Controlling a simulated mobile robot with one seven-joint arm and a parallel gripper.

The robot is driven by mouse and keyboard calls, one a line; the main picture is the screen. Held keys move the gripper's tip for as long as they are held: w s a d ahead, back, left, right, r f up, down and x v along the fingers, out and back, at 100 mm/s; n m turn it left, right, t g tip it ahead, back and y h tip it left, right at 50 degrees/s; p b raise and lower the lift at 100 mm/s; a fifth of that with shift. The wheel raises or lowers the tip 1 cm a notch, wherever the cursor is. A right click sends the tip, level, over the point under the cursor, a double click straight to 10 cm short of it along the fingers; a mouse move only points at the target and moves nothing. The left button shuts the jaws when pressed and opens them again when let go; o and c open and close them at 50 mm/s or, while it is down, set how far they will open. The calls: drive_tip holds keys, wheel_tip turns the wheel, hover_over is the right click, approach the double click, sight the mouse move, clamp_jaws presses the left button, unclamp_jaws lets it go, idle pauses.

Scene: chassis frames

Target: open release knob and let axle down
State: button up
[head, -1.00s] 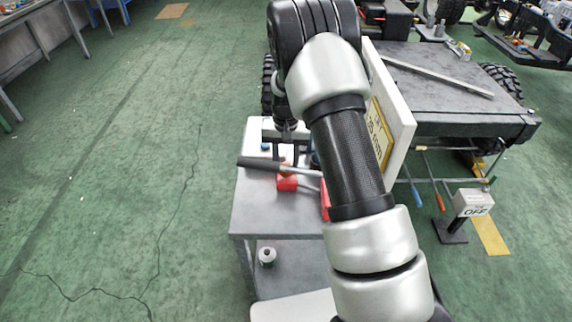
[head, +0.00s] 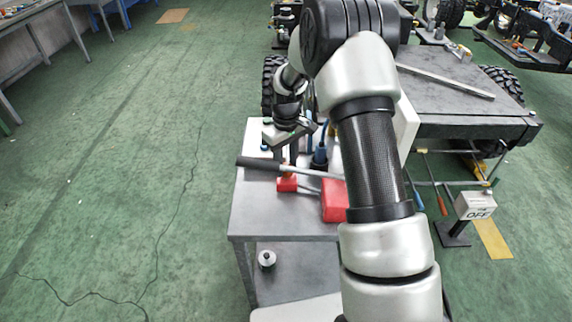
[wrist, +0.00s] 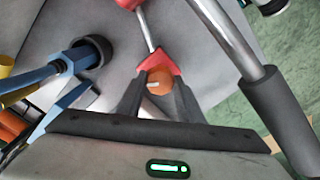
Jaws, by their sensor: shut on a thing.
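The orange release knob (wrist: 159,82) sits on a small red block, which shows in the head view (head: 287,185) on the grey cart top. My gripper (wrist: 158,92) has its two dark fingers shut on the knob, one on each side. A thin metal rod (wrist: 146,30) runs from the red block to a larger red body (head: 334,202). A metal lever with a black grip (head: 260,163) lies across beside the gripper, and its grip also shows in the wrist view (wrist: 285,112). I cannot make out the axle for certain.
The cart (head: 285,220) also bears blue-handled tools in a dark round holder (wrist: 95,50). A grey bench (head: 465,95) stands at right, with a box marked OFF (head: 475,205) in front. The green floor at left is clear.

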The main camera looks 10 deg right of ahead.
drive_tip(key=shift+n, duration=0.6)
drive_tip(key=o, duration=1.1)
drive_tip(key=shift+c, duration=0.2)
wheel_tip(320, 180, up, 18)
drive_tip(key=p, duration=0.1)
drive_tip(key=shift+f, duration=0.25)
